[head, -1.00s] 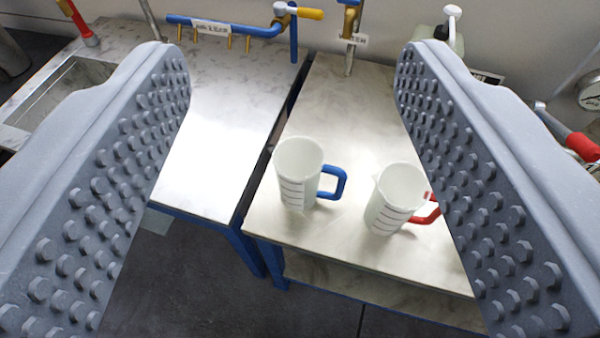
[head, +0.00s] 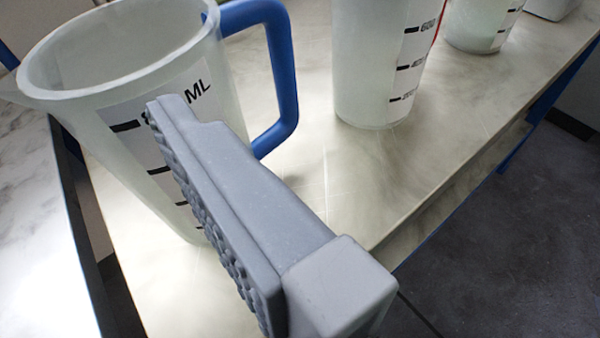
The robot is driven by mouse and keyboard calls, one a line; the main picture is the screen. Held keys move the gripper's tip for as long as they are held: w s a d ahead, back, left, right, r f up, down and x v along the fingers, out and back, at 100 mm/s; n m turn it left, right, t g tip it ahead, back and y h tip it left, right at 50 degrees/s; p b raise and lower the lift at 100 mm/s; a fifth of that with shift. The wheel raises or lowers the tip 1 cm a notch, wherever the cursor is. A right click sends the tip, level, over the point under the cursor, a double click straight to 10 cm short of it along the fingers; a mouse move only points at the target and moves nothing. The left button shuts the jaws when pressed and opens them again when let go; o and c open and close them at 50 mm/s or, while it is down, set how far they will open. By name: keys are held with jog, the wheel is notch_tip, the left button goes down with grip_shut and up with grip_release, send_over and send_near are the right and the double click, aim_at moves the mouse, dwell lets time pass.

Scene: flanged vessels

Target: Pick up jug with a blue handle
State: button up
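The jug with the blue handle (head: 140,100) stands upright on the pale marbled bench, large at the left of the head view. It is translucent white with black measuring marks. Its blue handle (head: 283,80) points right. One ridged grey finger of my gripper (head: 225,190) shows in front of the jug, its studded pad facing left. The other finger is not visible. I cannot tell whether the visible finger touches the jug.
A second white jug (head: 375,65) stands close to the right of the handle, with a sliver of red at its edge. Another marked vessel (head: 480,25) is beyond it. The bench's front edge runs diagonally, with dark floor (head: 510,250) below. A gap separates the left worktop (head: 35,230).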

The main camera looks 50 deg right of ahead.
aim_at(97, 72)
jog(key=s+d+f+h, duration=0.3)
jog(key=d+f, duration=0.1)
jog(key=f, duration=0.1)
jog(key=x, duration=0.7)
jog(key=shift+w+r, duration=0.1)
jog(key=shift+w, duration=0.1)
jog(key=shift+f+b+x, duration=0.1)
jog(key=shift+b+x, duration=0.1)
jog(key=shift+x, duration=1.1)
jog(key=shift+f+b+x, duration=0.15)
jog(key=shift+x, duration=1.2)
jog(key=shift+a, duration=0.15)
jog(key=c, duration=0.9)
